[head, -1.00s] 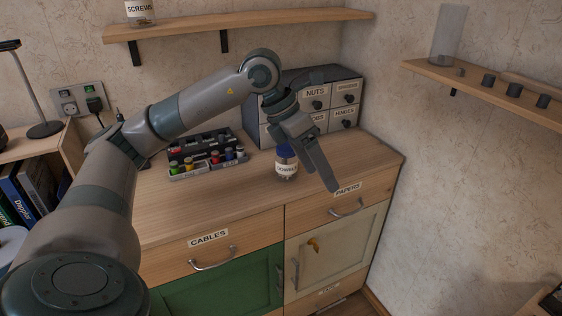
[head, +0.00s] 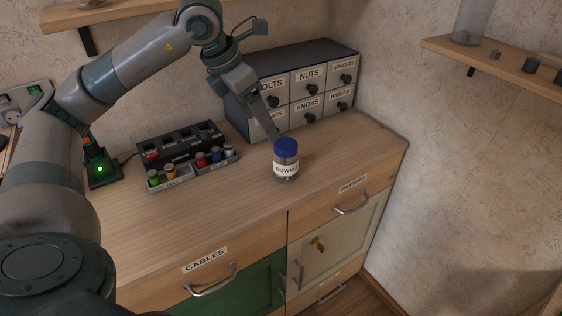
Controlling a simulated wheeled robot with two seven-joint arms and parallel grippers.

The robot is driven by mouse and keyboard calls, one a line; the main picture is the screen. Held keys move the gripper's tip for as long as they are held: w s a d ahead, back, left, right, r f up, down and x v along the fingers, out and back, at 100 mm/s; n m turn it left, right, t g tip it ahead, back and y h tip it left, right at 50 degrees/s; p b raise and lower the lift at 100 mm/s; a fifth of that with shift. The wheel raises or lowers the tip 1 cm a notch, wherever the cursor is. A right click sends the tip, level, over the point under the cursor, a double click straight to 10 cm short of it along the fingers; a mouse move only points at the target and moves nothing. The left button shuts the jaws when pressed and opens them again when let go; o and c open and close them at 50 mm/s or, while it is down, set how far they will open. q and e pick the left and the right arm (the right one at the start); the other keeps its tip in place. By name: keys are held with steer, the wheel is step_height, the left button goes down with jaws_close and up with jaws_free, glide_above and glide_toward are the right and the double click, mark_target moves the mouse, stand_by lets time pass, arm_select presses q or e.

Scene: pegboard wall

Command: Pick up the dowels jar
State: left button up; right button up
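The dowels jar (head: 286,168), clear glass with a blue lid and a white label, stands upright on the wooden cabinet top. My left arm comes in from the left, and its gripper (head: 274,135) is just behind and above the jar's lid, pointing down toward it. One finger shows, its tip near the lid's upper left edge. I cannot tell whether it touches the lid. The other finger is hidden, so the opening does not show. My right gripper is not in view.
A drawer box (head: 291,88) with labelled small drawers stands behind the jar. A tray of small coloured bottles (head: 196,172) is to its left. The top is clear in front and to the right.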

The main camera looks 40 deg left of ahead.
arm_select(q)
glide_above(275, 149)
steer(key=s, duration=0.3)
step_height(275, 149, down, 4)
steer(key=x, duration=0.2)
steer(key=p+x, duration=0.1)
steer(key=x, duration=0.2)
steer(key=a+p+x, duration=0.1)
steer(key=x, duration=0.1)
steer(key=shift+w+f, duration=0.35)
steer(key=shift+w, duration=0.05)
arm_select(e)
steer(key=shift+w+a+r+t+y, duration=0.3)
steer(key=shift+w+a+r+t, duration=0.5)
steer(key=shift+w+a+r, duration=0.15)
arm_select(q)
steer(key=shift+d, duration=0.1)
steer(key=shift+w+d+f+p, duration=0.15)
steer(key=shift+w+f+p, duration=0.1)
steer(key=shift+f+p, duration=0.15)
steer(key=p+x, duration=0.1)
steer(key=x, duration=0.2)
steer(key=shift+w+d+r, duration=0.1)
steer(key=shift+w+d+f, duration=0.1)
steer(key=shift+w+f, duration=0.15)
steer(key=shift+f, duration=0.4)
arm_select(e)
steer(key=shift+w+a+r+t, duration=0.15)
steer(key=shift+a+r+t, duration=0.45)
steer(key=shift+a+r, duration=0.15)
